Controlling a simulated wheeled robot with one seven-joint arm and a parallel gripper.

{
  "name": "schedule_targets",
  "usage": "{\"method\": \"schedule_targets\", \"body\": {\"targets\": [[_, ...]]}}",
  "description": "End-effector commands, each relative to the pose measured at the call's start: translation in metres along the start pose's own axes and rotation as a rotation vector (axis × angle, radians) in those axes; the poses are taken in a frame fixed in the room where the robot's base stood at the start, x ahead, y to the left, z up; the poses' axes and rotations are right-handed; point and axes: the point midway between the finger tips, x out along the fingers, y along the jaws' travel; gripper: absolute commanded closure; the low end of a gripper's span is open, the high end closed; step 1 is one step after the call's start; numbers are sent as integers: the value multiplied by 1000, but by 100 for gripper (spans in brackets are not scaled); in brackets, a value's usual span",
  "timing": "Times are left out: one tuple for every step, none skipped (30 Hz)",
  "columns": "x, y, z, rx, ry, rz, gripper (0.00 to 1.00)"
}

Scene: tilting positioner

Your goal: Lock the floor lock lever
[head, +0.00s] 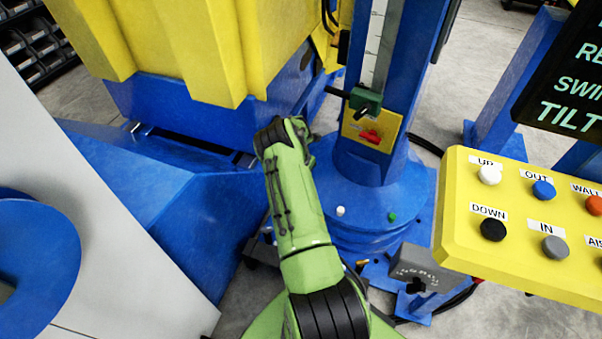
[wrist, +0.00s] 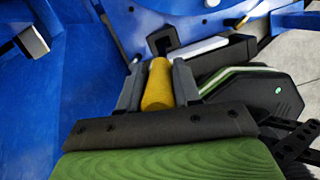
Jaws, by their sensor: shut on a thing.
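In the wrist view, a yellow cylindrical grip (wrist: 158,88) with a dark part at its far end lies between the two grey fingers of my gripper (wrist: 157,68). It appears to be the handle of the floor lock lever. The fingers are closed against its two sides. Blue metal lies just beyond it. The lever's pivot and its locked or unlocked position cannot be made out. In the head view, my green arm reaches down beside the blue column, and its wrist hides the fingers and the lever.
The blue column (head: 361,160) carries a red knob (head: 370,136) on a yellow plate. A yellow button panel (head: 525,215) stands at the right. Blue machine framing (head: 190,190) and a yellow block (head: 205,45) crowd the left. A grey box (head: 421,266) sits low near the column base.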

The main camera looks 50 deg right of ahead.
Motion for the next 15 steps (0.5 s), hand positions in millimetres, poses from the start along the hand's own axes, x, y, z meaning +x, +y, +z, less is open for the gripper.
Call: {"method": "schedule_targets", "body": {"targets": [[0,0,3,2,-10,4,100],[0,0,4,3,-11,4,100],[0,0,4,3,-11,4,100],[0,0,4,3,-12,4,100],[0,0,4,3,-12,4,66],[0,0,4,4,-13,4,60],[0,0,4,4,-13,4,55],[0,0,4,3,-12,4,51],[0,0,3,3,-11,3,45],[0,0,3,3,-11,3,45],[0,0,3,3,-10,3,45],[0,0,3,3,-10,3,45],[0,0,3,3,-9,3,45],[0,0,2,3,-9,3,45],[0,0,2,2,-8,3,45]]}}
